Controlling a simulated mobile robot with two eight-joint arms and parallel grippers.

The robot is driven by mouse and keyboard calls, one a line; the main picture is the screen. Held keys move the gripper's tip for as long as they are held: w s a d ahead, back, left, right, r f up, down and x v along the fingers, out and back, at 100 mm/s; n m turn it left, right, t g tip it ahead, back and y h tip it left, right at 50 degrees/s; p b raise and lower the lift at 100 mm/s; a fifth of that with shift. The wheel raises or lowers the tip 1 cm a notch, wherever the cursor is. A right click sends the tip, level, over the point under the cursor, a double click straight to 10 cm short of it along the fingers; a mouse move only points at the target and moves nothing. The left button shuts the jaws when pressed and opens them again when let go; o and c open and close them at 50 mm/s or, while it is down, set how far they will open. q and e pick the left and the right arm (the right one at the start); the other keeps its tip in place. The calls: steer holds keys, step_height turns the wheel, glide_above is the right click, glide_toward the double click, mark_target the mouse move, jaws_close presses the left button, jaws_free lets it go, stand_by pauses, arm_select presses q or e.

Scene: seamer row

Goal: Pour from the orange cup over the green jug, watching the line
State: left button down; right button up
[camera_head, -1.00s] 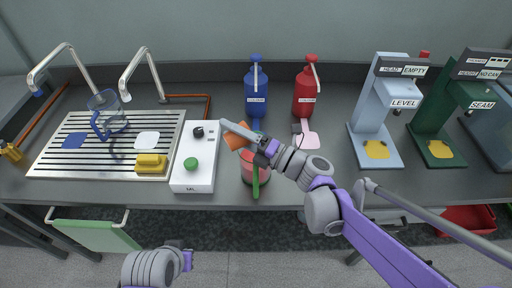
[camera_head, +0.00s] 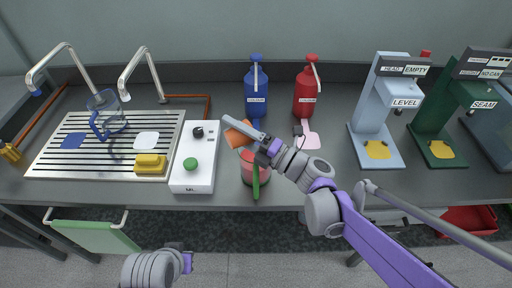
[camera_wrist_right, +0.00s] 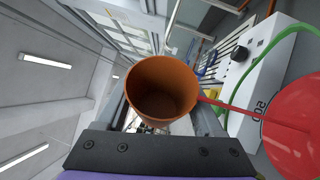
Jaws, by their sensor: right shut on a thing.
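The orange cup (camera_head: 238,134) is held tilted by my right gripper (camera_head: 243,132), above and a little left of the green-handled jug (camera_head: 255,170). The right gripper is shut on the cup. In the right wrist view I look into the cup (camera_wrist_right: 163,90); its inside looks empty near the camera. A thin red stream runs from its rim to the red surface in the jug (camera_wrist_right: 292,118). The jug is clear with red liquid in it; its level line cannot be made out. My left gripper (camera_head: 186,262) is low in front of the bench, its jaws unclear.
A white box with a green button (camera_head: 192,176) stands just left of the jug. Behind are a blue bottle (camera_head: 256,92) and a red bottle (camera_head: 306,95). A pink pad (camera_head: 309,141) lies to the right. A clear blue-handled jug (camera_head: 106,113) stands on the drain rack.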

steer(key=a+n+g+p, duration=0.1)
steer(key=n, duration=0.1)
steer(key=s+a+f+n+h+p, duration=0.1)
steer(key=n, duration=0.1)
steer(key=shift+s+f+g+h+p, duration=0.1)
steer(key=shift+f+g+h+p, duration=0.1)
steer(key=shift+g+h+p, duration=0.15)
steer(key=shift+f, duration=0.15)
steer(key=s+a+f+n+h+p, duration=0.1)
steer(key=s+a+f+n+h, duration=0.2)
steer(key=a+f+n+h, duration=0.2)
steer(key=shift+f+n+h+p, duration=0.3)
steer(key=shift+f+n+h, duration=0.65)
steer(key=shift+n, duration=0.95)
steer(key=shift+r, duration=0.15)
